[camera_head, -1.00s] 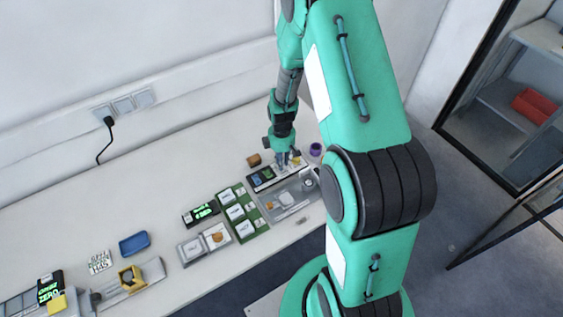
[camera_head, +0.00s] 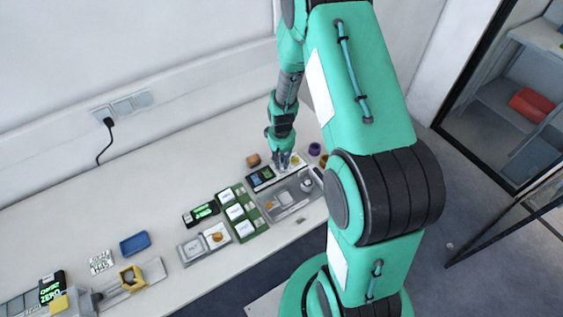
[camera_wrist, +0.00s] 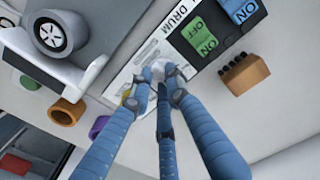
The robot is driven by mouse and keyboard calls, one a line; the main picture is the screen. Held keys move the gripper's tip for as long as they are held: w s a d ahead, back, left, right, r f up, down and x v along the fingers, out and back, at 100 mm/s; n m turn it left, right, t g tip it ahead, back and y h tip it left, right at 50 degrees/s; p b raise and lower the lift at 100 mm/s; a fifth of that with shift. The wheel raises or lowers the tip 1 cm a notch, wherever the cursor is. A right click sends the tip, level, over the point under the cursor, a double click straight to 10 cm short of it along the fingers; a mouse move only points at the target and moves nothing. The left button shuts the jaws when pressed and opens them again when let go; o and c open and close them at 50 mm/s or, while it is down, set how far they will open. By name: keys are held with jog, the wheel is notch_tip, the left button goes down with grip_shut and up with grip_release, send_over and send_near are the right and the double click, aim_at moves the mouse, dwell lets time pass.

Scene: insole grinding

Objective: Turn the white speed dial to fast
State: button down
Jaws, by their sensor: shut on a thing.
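The white speed dial (camera_wrist: 167,70) sits on the light panel of the drum machine, beside the DRUM label, in the wrist view. My gripper (camera_wrist: 160,84) has its blue fingers closed around the dial, and they hide most of it. I cannot read which speed the dial is set to. In the head view my gripper (camera_head: 283,160) points down at the back of the machine (camera_head: 285,202), and the dial is hidden there.
Beside the dial are a green switch (camera_wrist: 198,37) and a blue switch (camera_wrist: 238,8). A brown block (camera_wrist: 244,73), an orange cup (camera_wrist: 67,112) and a purple cup (camera_wrist: 98,126) stand near. A grey drum (camera_wrist: 60,36) is at upper left.

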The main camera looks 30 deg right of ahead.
aim_at(282, 165)
jog(key=m, duration=0.5)
jog(key=shift+m, duration=0.3)
jog(key=m, duration=0.4)
jog(key=shift+s+a+m+p, duration=0.1)
jog(key=shift+s+m+p, duration=0.05)
jog(key=shift+m+p, duration=0.2)
jog(key=c, duration=1.7)
grip_release()
jog(key=shift+o, duration=0.2)
jog(key=shift+r, duration=0.15)
notch_tip(282, 165, up, 12)
